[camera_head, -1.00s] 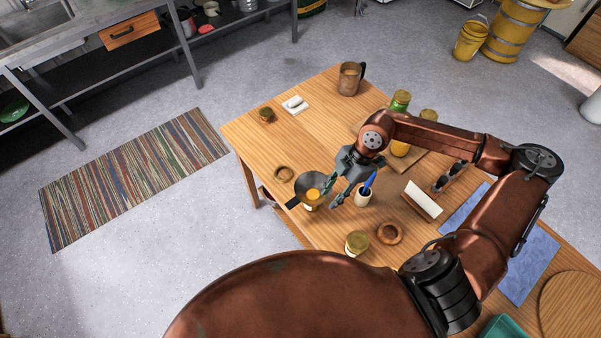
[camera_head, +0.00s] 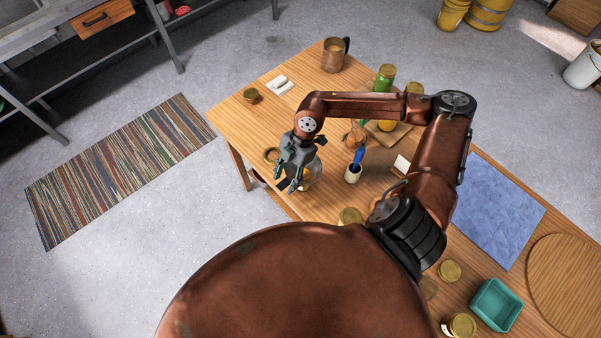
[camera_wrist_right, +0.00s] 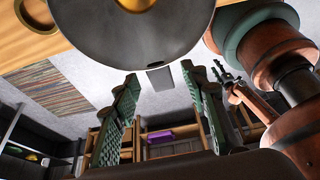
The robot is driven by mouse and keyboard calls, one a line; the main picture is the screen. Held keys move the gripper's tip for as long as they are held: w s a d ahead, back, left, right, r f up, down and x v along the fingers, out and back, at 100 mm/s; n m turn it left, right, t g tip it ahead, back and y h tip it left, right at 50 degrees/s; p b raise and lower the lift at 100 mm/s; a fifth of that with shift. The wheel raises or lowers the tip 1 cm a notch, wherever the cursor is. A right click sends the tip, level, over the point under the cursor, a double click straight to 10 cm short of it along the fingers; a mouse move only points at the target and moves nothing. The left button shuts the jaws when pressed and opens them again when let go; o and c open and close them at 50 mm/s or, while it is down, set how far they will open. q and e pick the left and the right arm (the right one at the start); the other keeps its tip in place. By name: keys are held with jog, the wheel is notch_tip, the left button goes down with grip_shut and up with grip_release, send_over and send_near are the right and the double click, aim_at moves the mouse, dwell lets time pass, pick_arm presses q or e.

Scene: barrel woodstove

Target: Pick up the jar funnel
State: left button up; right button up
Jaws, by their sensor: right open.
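The jar funnel (camera_wrist_right: 150,45) is a wide dark-grey metal cone with a yellow middle, large at the top of the right wrist view. In the head view my right gripper hides most of it at the table's left edge. My right gripper (camera_head: 288,186) is open there, pointing down. In the right wrist view its two green-grey fingers (camera_wrist_right: 160,85) stand apart just below the funnel's rim, with nothing between them. I cannot tell whether they touch the funnel. What looks like my left gripper shows small at the right of the wrist view; its jaws are unclear.
A mug (camera_head: 334,55), a green jar (camera_head: 384,78), a blue mat (camera_head: 498,213) and a teal tray (camera_head: 496,304) are farther off.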

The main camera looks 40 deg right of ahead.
jog(key=shift+a+f, duration=0.25)
jog(key=shift+f, duration=0.55)
jog(key=shift+s+a, duration=0.1)
jog(key=c, duration=1)
pick_arm(q)
jog(key=shift+s, duration=0.75)
pick_arm(e)
grip_shut()
